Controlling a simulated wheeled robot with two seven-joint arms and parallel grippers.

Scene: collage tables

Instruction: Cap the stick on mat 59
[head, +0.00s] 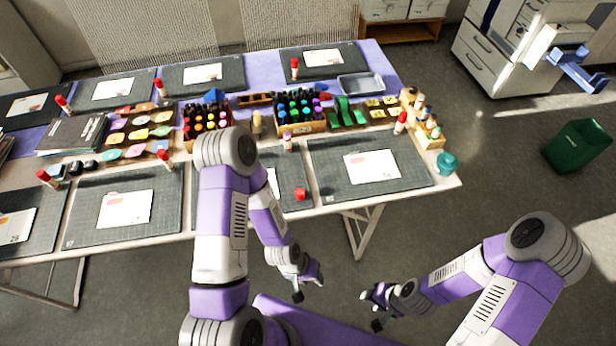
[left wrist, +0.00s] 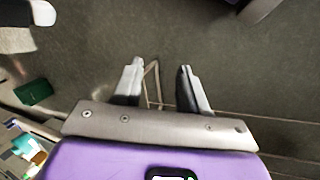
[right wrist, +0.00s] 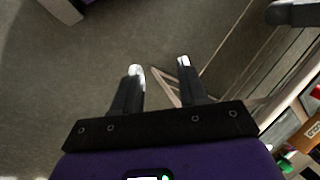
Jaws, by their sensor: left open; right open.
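An uncapped-looking glue stick (head: 287,141) with a white body and purplish top stands upright at the back of a dark grey mat (head: 290,170). A loose red cap (head: 300,194) lies near that mat's front edge, apart from the stick. My left arm hides the left part of this mat and part of its card. My right gripper (head: 371,308) is open and empty over the floor, also in the right wrist view (right wrist: 160,76).
Other mats hold cards and red-capped sticks, such as one stick (head: 400,122) at the right mat (head: 328,165). Bottle crates (head: 305,125), a metal tray (head: 361,84) and a wooden rack (head: 429,138) stand behind. A teal pot (head: 446,162) is at the right edge. A green bin (head: 577,145) stands on the floor.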

